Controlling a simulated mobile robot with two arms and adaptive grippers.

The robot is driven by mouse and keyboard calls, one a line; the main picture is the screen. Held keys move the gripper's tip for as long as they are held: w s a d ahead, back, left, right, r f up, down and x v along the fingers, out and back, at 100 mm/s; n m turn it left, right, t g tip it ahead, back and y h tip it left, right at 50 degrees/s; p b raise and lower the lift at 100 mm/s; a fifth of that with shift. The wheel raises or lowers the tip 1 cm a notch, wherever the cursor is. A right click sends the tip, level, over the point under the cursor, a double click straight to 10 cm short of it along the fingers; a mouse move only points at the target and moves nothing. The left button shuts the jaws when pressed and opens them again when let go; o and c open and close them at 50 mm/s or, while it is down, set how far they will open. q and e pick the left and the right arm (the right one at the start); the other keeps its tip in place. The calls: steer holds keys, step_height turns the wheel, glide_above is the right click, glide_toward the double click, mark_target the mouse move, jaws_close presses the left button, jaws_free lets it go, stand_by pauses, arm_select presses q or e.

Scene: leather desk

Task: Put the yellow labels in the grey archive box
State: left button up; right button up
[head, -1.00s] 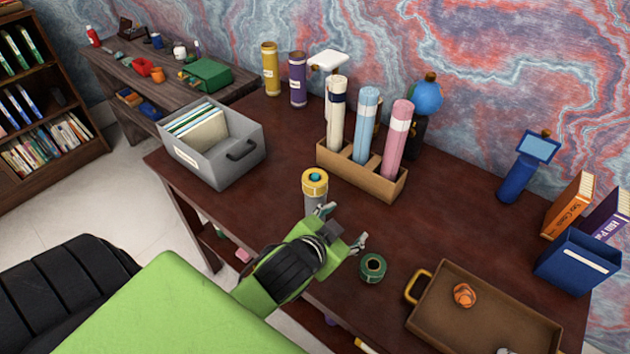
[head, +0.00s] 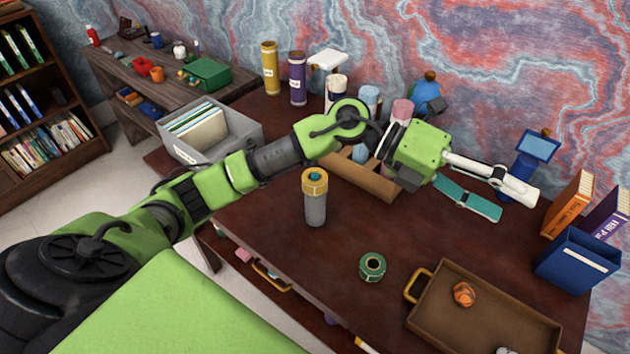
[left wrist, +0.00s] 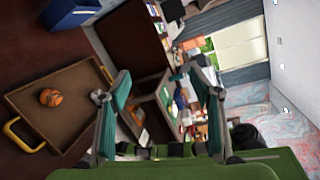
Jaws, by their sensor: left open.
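A ring-shaped yellow roll (head: 315,180), which looks like the yellow labels, sits on top of an upright grey cylinder (head: 315,209) mid-desk. The grey archive box (head: 243,126) stands at the desk's back left, holding upright cream and green folders; my left arm covers part of its front. My left gripper (head: 514,203) is open and empty, reaching over the right side of the desk, well to the right of the yellow roll. Its two fingers also show apart in the left wrist view (left wrist: 157,80). My right gripper is not seen.
A green roll (head: 372,267) lies near the front edge. A brown tray (head: 420,318) with an orange object is at front right. A wooden holder (head: 362,181) with tubes is partly behind my arm. A blue holder (head: 577,263) and books stand at right.

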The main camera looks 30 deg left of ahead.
arm_select(q)
steer(key=w+a+f+m+y, duration=0.1)
steer(key=w+a+f+y, duration=0.1)
steer(key=a+f+y, duration=0.4)
steer(key=n+g+y, duration=0.1)
steer(key=n+y, duration=0.2)
steer(key=y, duration=0.7)
glide_above(315, 174)
step_height(315, 174, down, 6)
steer(key=shift+d+f+p, duration=0.15)
steer(key=shift+p, duration=0.65)
steer(key=shift+f, duration=0.55)
steer(key=shift+f+p, duration=0.3)
steer(key=shift+p, duration=0.1)
step_height(315, 174, down, 4)
steer(key=shift+s+r+p, duration=0.1)
steer(key=shift+r+p, duration=0.1)
steer(key=shift+p, duration=0.65)
steer(key=shift+f, duration=0.5)
steer(key=c, duration=1.2)
